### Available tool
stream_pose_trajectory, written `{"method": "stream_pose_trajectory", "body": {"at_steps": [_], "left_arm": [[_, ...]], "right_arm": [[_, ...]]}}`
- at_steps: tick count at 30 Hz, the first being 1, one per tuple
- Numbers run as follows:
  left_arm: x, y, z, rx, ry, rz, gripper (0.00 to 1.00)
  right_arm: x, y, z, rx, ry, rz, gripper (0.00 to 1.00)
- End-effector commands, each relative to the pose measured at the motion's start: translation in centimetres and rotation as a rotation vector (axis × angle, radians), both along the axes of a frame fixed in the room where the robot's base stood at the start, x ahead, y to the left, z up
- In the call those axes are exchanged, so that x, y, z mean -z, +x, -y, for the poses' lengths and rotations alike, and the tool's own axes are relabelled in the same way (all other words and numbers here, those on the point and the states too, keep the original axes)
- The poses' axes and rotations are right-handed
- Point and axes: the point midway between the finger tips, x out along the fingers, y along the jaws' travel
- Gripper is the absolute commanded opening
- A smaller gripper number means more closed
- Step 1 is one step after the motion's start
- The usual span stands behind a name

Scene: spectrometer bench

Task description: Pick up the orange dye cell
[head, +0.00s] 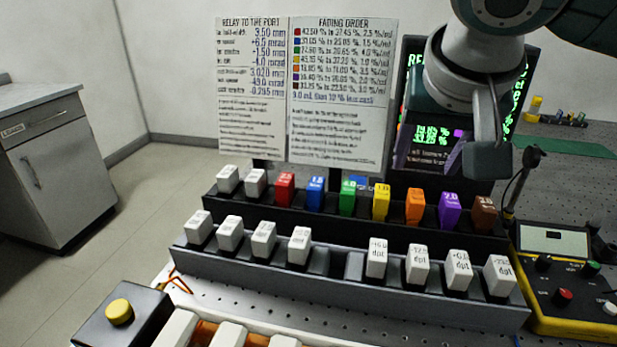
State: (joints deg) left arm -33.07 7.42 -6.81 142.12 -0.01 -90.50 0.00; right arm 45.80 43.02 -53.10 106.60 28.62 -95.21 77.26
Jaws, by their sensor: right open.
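The orange dye cell (414,206) stands upright in the back rack (330,222), between the yellow cell (381,201) and the purple cell (449,211). Its lower part is hidden in the rack. My right gripper (484,150) comes in from the upper right. It is open and apart from the cells, above and to the right of the orange one in the picture. My left gripper is not in view.
A front rack (335,284) holds several white cells and has an empty slot near its middle. Printed sheets (340,95) and a dark screen (425,130) stand behind. A yellow meter box (556,272) is at right, a yellow-button box (119,311) at lower left.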

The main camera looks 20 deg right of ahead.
Motion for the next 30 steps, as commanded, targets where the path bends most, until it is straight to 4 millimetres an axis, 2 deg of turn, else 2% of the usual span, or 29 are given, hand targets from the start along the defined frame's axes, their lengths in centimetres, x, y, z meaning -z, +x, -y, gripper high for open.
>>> {"method": "stream_pose_trajectory", "body": {"at_steps": [3, 11, 18, 22, 28, 30], "left_arm": [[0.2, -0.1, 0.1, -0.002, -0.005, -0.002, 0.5], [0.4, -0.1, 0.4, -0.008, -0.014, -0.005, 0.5], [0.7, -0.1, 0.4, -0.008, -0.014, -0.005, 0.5], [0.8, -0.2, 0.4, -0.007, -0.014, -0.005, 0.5], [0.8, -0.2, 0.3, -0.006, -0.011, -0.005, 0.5], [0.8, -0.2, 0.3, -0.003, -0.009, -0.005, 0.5]], "right_arm": [[1.8, 0.8, 0.7, 0.004, -0.001, -0.002, 0.62], [4.0, 1.9, 1.3, 0.0, -0.001, -0.001, 0.62], [7.3, 3.1, 2.5, -0.001, -0.001, 0.001, 0.62], [7.9, 3.5, 2.7, -0.003, 0.0, 0.001, 0.62], [8.0, 3.5, 2.7, -0.005, 0.001, 0.002, 0.62], [8.0, 3.5, 2.7, -0.005, 0.001, 0.002, 0.57]]}}
